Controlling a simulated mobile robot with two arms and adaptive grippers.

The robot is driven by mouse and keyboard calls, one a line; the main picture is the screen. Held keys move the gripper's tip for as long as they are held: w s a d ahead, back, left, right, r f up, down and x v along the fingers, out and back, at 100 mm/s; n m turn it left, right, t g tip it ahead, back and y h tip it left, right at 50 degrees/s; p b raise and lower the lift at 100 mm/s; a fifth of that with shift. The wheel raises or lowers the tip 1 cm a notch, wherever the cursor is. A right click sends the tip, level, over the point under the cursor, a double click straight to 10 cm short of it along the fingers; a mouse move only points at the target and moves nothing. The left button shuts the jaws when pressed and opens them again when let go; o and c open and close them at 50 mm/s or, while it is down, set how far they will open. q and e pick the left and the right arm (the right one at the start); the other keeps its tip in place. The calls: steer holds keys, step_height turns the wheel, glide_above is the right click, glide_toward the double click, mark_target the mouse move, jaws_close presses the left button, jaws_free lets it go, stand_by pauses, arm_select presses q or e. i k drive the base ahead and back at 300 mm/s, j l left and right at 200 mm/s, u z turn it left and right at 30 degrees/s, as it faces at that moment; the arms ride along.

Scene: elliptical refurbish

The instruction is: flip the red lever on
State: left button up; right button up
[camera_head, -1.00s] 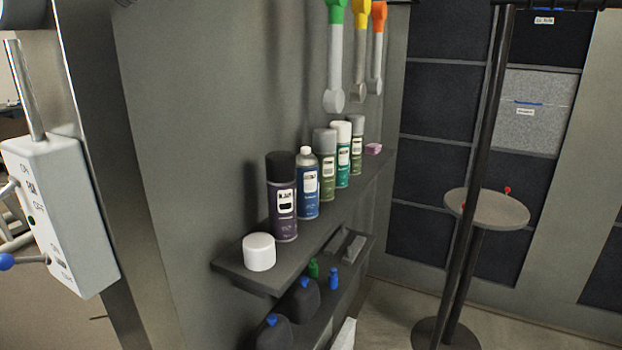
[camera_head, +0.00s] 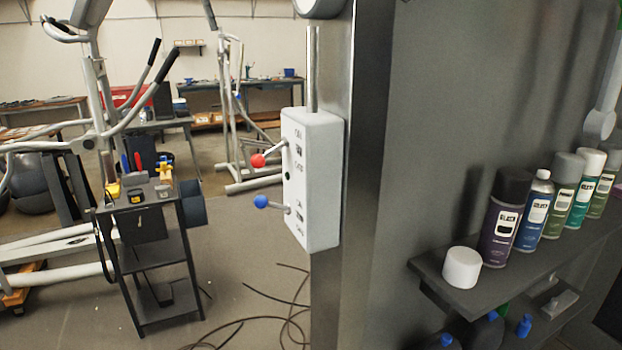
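A white switch box (camera_head: 322,185) is mounted on the side of a grey pillar, near the middle of the head view. A lever with a red ball (camera_head: 258,160) sticks out to the left from the box's upper part, and its rod slopes down from the box to the ball. A lever with a blue ball (camera_head: 261,201) sticks out below it. ON and OFF markings show on the box face, seen at a slant. Neither of my grippers is in view.
The grey pillar and wall (camera_head: 440,110) fill the right side, with a shelf (camera_head: 500,272) of spray cans jutting out. A small dark cart (camera_head: 150,250) with tools stands at left. Black cables (camera_head: 285,300) lie on the floor between cart and pillar.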

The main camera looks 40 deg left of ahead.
mark_target(258, 161)
steer(key=u, duration=1.35)
